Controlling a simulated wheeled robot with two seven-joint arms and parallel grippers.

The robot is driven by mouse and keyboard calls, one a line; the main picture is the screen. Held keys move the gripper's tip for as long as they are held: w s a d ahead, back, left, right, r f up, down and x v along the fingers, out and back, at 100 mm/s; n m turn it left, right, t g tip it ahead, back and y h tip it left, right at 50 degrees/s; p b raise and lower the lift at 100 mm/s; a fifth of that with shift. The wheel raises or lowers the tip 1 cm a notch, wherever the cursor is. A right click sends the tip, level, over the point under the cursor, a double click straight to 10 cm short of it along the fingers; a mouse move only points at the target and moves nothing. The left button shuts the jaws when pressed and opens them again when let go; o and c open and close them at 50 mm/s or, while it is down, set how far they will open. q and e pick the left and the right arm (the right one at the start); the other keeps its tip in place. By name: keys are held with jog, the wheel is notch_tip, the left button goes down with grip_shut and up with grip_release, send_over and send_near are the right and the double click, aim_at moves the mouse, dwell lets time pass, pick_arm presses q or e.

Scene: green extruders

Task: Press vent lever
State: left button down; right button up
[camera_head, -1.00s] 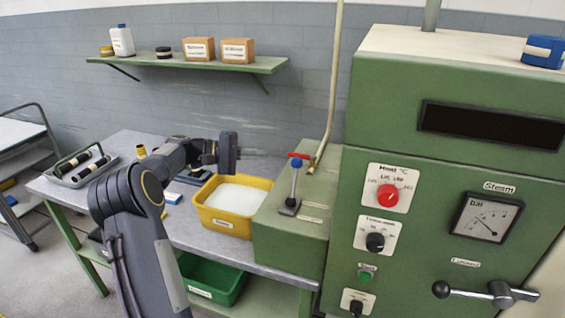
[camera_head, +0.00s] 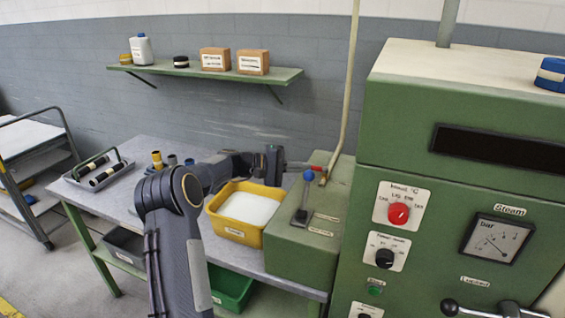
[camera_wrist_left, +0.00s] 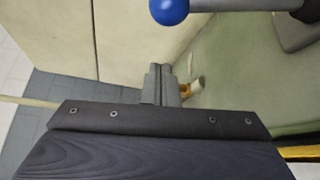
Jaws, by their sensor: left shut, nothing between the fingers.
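A lever with a blue ball knob (camera_head: 308,175) stands nearly upright on the green box (camera_head: 285,248) beside the big green machine. Its label is too small to read. My left gripper (camera_head: 274,162) is just left of and behind the knob, apart from it in the picture, above the yellow bin. In the left wrist view its fingers (camera_wrist_left: 160,85) are together and empty, and the blue knob (camera_wrist_left: 168,10) shows at the top edge with its grey stem running right. My right gripper is not in view.
A yellow bin (camera_head: 232,232) with white contents stands left of the green box. The green machine (camera_head: 385,155) fills the right side.

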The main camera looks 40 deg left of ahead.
pick_arm(q)
jog(key=s+d, duration=0.1)
jog(key=s+d+r+p, duration=0.1)
jog(key=s, duration=0.1)
jog(key=shift+s, duration=0.1)
dwell(0.4)
jog(key=s+d+m+t+h+b, duration=0.1)
jog(key=s+m+b, duration=0.4)
jog(key=b, duration=1.1)
jog(key=s+d+r+m+t+h+b, duration=0.1)
jog(key=s+m+h+b, duration=0.3)
jog(key=b, duration=1.1)
jog(key=shift+s+d+m+b, duration=0.35)
jog(key=shift+s+m, duration=0.25)
jog(key=shift+m, duration=0.4)
jog(key=shift+r, duration=0.1)
